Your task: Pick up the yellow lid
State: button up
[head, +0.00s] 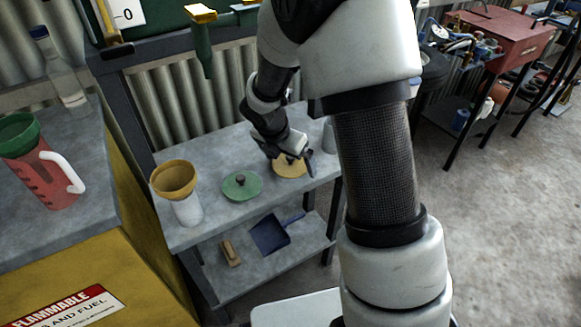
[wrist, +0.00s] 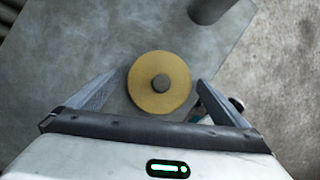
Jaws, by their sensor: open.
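The yellow lid (head: 290,168) is a flat round disc with a small dark knob in its middle. It lies on the grey top of the metal bench, near the right end. In the wrist view the yellow lid (wrist: 159,84) sits between and just beyond the fingertips. My gripper (wrist: 150,90) is open and empty, with one finger on either side of the lid. In the head view my gripper (head: 289,163) is over the lid and hides part of it. I cannot tell whether the fingers touch it.
A green lid (head: 241,186) lies just left of the yellow lid. A white container with a yellow funnel (head: 174,178) stands further left. A grey cylinder (wrist: 208,9) stands near the bench edge. A blue dustpan (head: 270,234) and a brush (head: 230,253) lie on the lower shelf.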

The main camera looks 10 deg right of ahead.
jog(key=c, duration=1.1)
jog(key=shift+r, duration=0.1)
notch_tip(320, 180, up, 9)
jog(key=p, duration=0.3)
jog(key=shift+r+p, duration=0.15)
jog(key=shift+p, duration=0.15)
jog(key=shift+r, duration=0.3)
jog(key=shift+s, duration=0.15)
